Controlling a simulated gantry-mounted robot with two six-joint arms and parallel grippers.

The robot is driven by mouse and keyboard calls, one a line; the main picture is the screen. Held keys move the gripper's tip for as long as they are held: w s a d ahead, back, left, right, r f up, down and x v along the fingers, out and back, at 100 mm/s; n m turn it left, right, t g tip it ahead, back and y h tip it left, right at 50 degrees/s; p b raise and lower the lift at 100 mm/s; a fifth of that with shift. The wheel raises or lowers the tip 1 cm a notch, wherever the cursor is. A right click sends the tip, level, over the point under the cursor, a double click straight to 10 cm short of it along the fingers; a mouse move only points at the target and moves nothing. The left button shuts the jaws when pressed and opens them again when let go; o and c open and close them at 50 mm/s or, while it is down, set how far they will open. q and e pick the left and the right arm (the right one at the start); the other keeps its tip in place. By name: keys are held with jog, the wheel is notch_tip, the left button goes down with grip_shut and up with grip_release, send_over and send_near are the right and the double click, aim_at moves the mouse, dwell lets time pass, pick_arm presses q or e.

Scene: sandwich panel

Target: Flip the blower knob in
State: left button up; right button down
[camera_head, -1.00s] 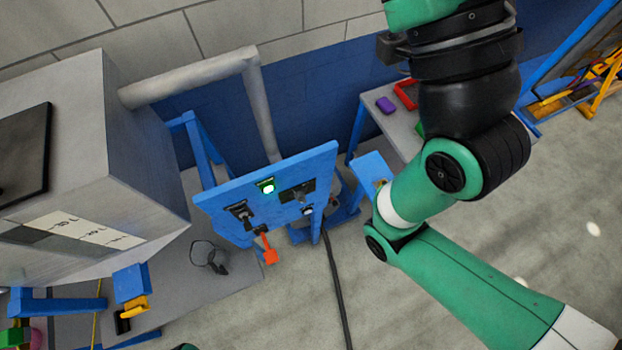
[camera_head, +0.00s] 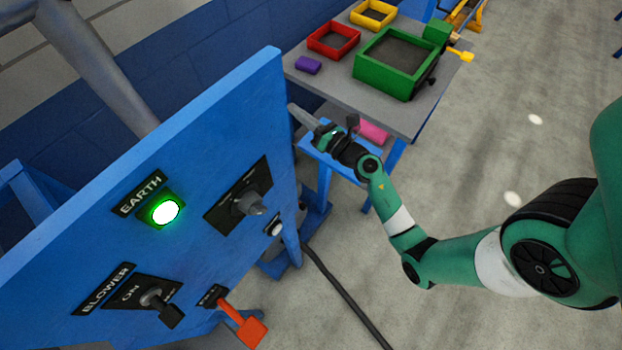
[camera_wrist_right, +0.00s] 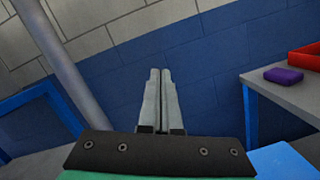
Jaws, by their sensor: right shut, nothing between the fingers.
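The blower knob (camera_head: 164,306) is a black rotary knob on a dark plate labelled BLOWER and ON. It sits at the lower left of the blue upright panel (camera_head: 210,130) in the head view. My right gripper (camera_head: 296,110) is beyond the panel's right edge in the head view, apart from the knob. Its two grey fingers are shut together with nothing between them, as the right wrist view (camera_wrist_right: 158,85) also shows. The knob does not show in the right wrist view. My left gripper is not in view.
The panel also carries a lit green EARTH button (camera_head: 165,211), a grey knob (camera_head: 248,203) and a red lever (camera_head: 243,323). Behind stands a grey table (camera_head: 330,82) with a green tray (camera_head: 372,90), a red tray (camera_head: 333,53) and a purple block (camera_head: 308,65). A black cable (camera_head: 345,295) runs along the floor.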

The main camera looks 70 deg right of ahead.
aim_at(303, 206)
pick_arm(q)
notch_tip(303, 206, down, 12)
jog(key=b, duration=1)
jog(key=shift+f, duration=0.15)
pick_arm(e)
jog(key=s+a+f+n+g+y, duration=0.1)
jog(key=s+f, duration=0.4)
jog(key=f, duration=0.9)
jog(key=s+a+f+n+g+y, duration=0.2)
jog(key=s+a+f+n+g, duration=0.1)
jog(key=f, duration=1.2)
jog(key=s+a+f+n+g+y, duration=0.1)
jog(key=s+a+f+g, duration=0.3)
jog(key=s+f, duration=0.4)
notch_tip(303, 206, down, 6)
jog(key=shift+s+f+n+g+y, duration=0.15)
jog(key=shift+s+n+g+y, duration=0.2)
jog(key=shift+n+g, duration=0.4)
pick_arm(q)
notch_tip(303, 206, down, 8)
jog(key=b, duration=0.9)
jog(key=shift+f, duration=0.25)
pick_arm(e)
jog(key=w+r+x, duration=0.1)
jog(key=x, duration=1.2)
jog(key=shift+w+d+r, duration=0.25)
jog(key=shift+w+r, duration=0.05)
jog(key=shift+r, duration=0.1)
